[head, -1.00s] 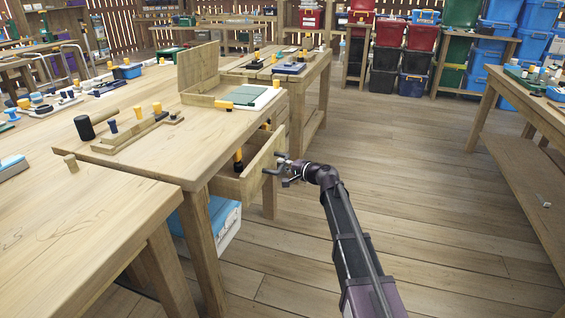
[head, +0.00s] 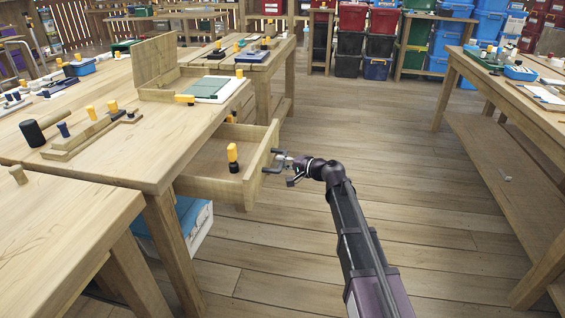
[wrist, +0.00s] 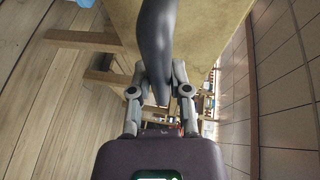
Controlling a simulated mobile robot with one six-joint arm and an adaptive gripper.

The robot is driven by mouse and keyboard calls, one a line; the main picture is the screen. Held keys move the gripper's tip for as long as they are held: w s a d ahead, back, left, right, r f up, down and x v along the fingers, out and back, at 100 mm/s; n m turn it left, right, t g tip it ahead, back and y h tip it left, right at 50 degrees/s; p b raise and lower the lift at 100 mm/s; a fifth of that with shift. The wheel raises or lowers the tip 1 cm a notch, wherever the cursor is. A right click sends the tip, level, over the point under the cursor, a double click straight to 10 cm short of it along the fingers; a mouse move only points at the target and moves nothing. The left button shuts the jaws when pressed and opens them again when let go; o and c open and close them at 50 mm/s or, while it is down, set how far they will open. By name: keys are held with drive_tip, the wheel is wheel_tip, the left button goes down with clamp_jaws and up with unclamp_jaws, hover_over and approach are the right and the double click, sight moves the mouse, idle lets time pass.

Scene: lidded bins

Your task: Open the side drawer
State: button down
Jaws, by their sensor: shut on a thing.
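The wooden side drawer (head: 221,188) is pulled out of the right side of the workbench (head: 112,152) in the head view. A yellow-and-black tool (head: 233,158) stands upright inside it. My gripper (head: 282,163) is at the drawer's front, shut on the dark handle (head: 268,168). The wrist view shows the curved dark handle (wrist: 157,40) between the two fingers of my gripper (wrist: 160,88), in front of the pale wooden drawer front (wrist: 200,25). The drawer's back end is hidden under the benchtop.
On the bench are a wooden box with a raised lid (head: 157,60), a black mallet (head: 35,132) and several pegs. A blue-lidded bin (head: 178,225) stands under the drawer. Open floor (head: 390,150) lies to the right, before another bench (head: 520,88).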

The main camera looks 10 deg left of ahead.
drive_tip(key=shift+a, duration=0.1)
drive_tip(key=c, duration=0.6)
unclamp_jaws()
drive_tip(key=shift+a, duration=0.1)
drive_tip(key=shift+s, duration=0.15)
